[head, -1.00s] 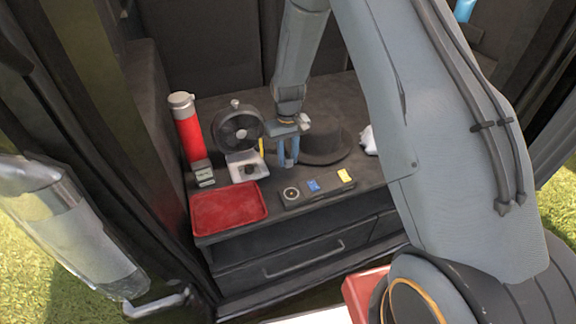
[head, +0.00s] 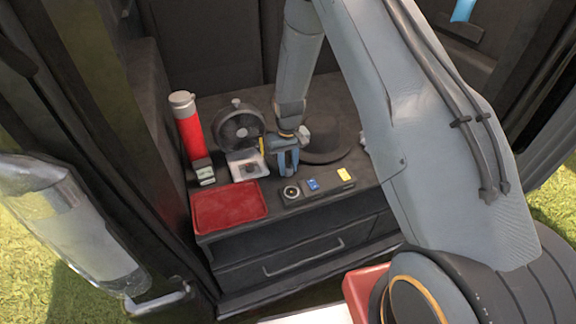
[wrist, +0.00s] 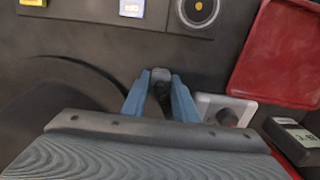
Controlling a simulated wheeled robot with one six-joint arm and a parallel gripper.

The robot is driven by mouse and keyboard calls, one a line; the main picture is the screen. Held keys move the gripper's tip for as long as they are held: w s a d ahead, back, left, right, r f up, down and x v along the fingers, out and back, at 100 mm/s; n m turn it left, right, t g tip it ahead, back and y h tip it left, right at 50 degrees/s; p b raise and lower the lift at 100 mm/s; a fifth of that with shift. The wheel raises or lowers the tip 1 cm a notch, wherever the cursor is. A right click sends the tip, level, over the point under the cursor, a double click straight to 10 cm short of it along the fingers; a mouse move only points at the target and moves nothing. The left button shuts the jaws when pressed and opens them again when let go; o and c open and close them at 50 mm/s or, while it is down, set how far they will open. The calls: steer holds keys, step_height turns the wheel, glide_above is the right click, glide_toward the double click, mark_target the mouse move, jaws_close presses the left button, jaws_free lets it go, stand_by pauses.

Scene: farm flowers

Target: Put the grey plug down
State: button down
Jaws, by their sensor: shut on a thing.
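My gripper (head: 286,162) has its blue fingers pointing down over the dark bench top, left of the black hat. In the wrist view the fingers (wrist: 161,88) are shut on the grey plug (wrist: 161,75), whose small grey end shows between the fingertips. The rest of the plug is hidden by the fingers, and in the head view I cannot make it out. I cannot tell whether the plug touches the bench top (head: 215,240).
A white square holder (head: 238,172) with a dark round thing stands close left of my gripper. A black panel (head: 317,187) lies in front. A red tray (head: 230,206), red flask (head: 188,125), black fan (head: 238,128) and hat (head: 325,150) stand around.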

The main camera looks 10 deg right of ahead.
mark_target(288, 163)
steer(key=shift+f, duration=0.25)
steer(key=c, duration=1.4)
jaws_free()
steer(key=shift+r, duration=0.1)
step_height(288, 163, up, 12)
steer(key=b, duration=0.3)
steer(key=s+d+r, duration=0.1)
steer(key=s+r, duration=0.2)
steer(key=s, duration=0.5)
steer(key=s+d+r+m, duration=0.1)
steer(key=s+r, duration=0.3)
steer(key=s, duration=0.4)
steer(key=s+d+r+m+t, duration=0.1)
steer(key=s+d+r, duration=0.2)
steer(key=s, duration=0.5)
steer(key=shift+s+r, duration=0.35)
